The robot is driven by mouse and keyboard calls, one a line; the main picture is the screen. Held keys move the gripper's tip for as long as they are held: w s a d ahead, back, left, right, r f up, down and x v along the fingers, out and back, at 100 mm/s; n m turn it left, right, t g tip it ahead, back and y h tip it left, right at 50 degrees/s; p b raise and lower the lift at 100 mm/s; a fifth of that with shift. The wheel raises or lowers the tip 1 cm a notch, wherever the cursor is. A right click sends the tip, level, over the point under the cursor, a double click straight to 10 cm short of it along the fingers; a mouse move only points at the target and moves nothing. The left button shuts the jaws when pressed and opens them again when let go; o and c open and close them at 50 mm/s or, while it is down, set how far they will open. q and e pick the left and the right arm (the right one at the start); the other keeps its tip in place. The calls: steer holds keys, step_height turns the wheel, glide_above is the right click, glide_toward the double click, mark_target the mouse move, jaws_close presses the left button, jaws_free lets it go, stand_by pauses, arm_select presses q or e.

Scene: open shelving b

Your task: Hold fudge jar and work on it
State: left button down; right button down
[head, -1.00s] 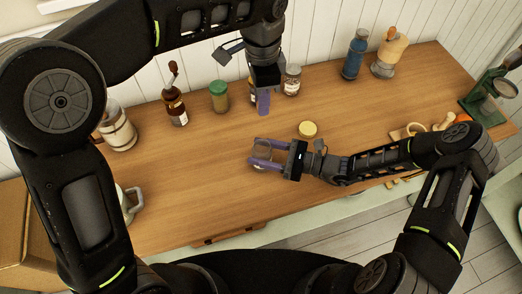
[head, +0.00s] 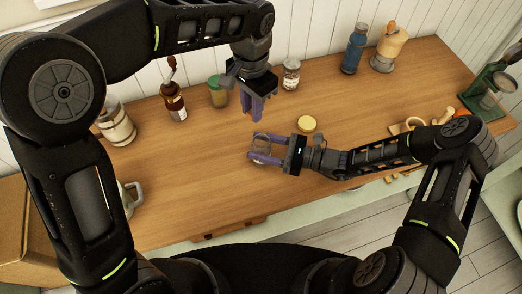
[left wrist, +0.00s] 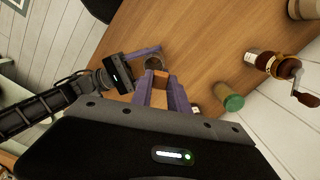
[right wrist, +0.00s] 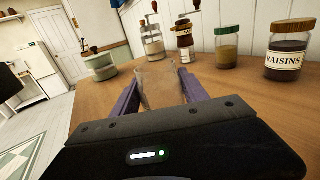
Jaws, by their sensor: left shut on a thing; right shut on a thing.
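A clear glass jar (head: 261,141), lidless in view, is held between the purple fingers of my right gripper (head: 264,150), low over the counter. It also shows in the right wrist view (right wrist: 158,82) and, from above with a dark inside, in the left wrist view (left wrist: 155,63). I cannot read a label on it. A round yellow lid (head: 307,124) lies on the counter beside the right gripper. My left gripper (head: 251,113) points down behind the jar, apart from it. It is shut on a small orange-brown thing (left wrist: 159,82), mostly hidden between its fingers.
A green-lidded jar (head: 218,96), a brown grinder bottle (head: 174,103) and a raisins jar (right wrist: 289,55) stand near the wall. Wooden utensils (head: 415,125) lie at right. The counter's left middle is clear.

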arm_select(q)
steer(key=n, duration=0.2)
steer(key=shift+w+d+f+n, duration=0.15)
steer(key=shift+f+n, duration=0.05)
steer(key=shift+n, duration=0.2)
step_height(320, 180, down, 6)
stand_by(0.5)
steer(key=c, duration=1.2)
jaws_free()
step_height(320, 180, up, 12)
